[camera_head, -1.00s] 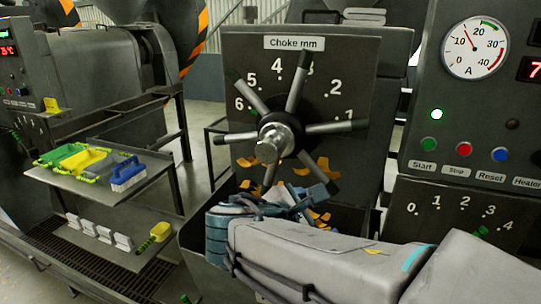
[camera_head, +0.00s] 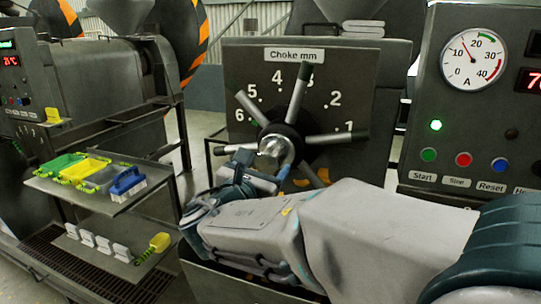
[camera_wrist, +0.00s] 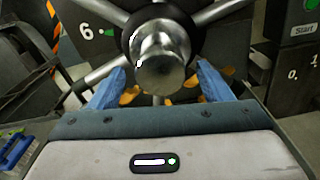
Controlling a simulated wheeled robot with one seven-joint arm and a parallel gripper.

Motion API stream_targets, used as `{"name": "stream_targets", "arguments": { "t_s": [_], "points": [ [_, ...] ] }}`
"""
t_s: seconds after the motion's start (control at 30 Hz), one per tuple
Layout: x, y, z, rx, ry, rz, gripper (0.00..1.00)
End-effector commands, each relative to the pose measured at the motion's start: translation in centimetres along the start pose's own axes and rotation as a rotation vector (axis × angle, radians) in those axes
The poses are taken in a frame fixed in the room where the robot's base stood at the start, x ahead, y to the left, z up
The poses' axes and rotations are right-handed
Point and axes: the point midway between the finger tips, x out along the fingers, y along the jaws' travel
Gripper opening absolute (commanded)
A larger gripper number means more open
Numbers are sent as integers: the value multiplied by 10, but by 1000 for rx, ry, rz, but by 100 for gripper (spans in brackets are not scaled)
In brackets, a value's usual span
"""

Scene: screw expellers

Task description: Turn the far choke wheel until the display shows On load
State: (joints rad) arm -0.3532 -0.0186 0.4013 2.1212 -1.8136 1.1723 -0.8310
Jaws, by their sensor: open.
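The choke wheel (camera_head: 297,100) stands in front of a grey panel numbered with a "Choke mm" label (camera_head: 294,54). It has several metal spokes with dark tips and a shiny round hub (camera_wrist: 160,58). One spoke points up past the 3, one right near the 1. My gripper (camera_wrist: 161,84) is open, its two blue fingers on either side just below the hub, with nothing seen held between them. In the head view my gripper (camera_head: 252,172) is in front of the wheel's lower left and hides part of it. A red-digit display (camera_head: 536,76) is cut off at the right edge.
An ammeter (camera_head: 473,58), lit green lamp (camera_head: 436,125) and push buttons (camera_head: 463,159) are on the right panel. At left, a shelf (camera_head: 95,196) holds coloured trays and a blue brush (camera_head: 127,180). Another machine (camera_head: 95,85) stands behind it.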

Motion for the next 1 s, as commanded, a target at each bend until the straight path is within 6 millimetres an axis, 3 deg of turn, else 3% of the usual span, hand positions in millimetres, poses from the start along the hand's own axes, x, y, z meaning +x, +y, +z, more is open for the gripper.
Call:
{"name": "stream_targets", "arguments": {
  "t_s": [0.1,0.23,0.6,0.63,0.83,0.87,1.0],
  "points": [
    [20,0,1,0,1,-3,72],
    [33,0,0,0,1,-1,72],
    [39,0,0,1,0,0,72],
    [39,0,0,1,0,0,69],
    [39,0,0,1,0,0,14],
    [39,0,0,1,0,0,9],
    [39,-1,-1,10,0,-1,9]
  ]
}}
